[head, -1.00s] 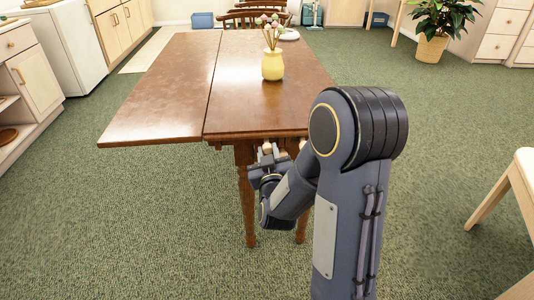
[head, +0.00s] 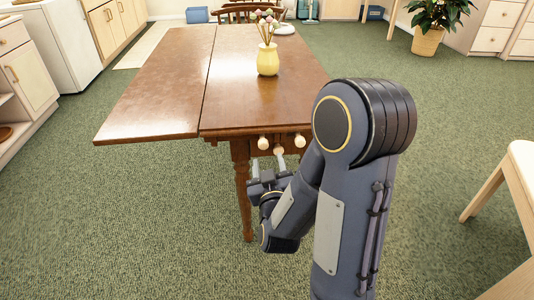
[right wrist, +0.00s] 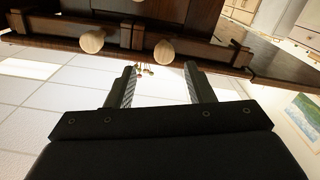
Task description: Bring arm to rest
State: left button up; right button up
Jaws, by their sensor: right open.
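My right arm comes in from the lower right in the head view. Its gripper (head: 268,163) is open and empty in front of the near end of the brown wooden table (head: 165,105), just below the table's pale round knobs (head: 263,143). In the right wrist view, the open fingers (right wrist: 160,75) have a gap between them, and two knobs (right wrist: 92,41) show beyond them, apart from the fingers. My left gripper is not in view.
A pale wooden chair (head: 505,185) is at the right. Cabinets (head: 20,70) line the left. Green carpet is clear between the arm and the chair.

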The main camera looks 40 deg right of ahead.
jog(key=shift+s+a, duration=0.3)
jog(key=shift+s, duration=0.2)
jog(key=s+a+g+y, duration=0.3)
jog(key=a+y, duration=0.7)
jog(key=y, duration=0.1)
jog(key=s+a+n+g+y, duration=0.1)
jog(key=s+a+g, duration=0.15)
jog(key=s, duration=0.45)
jog(key=s+a+n+g+y, duration=0.1)
jog(key=s+g, duration=0.3)
jog(key=s, duration=0.4)
notch_tip(320, 180, up, 29)
jog(key=p, duration=2.9)
jog(key=shift+a+r, duration=0.15)
jog(key=shift+a, duration=0.1)
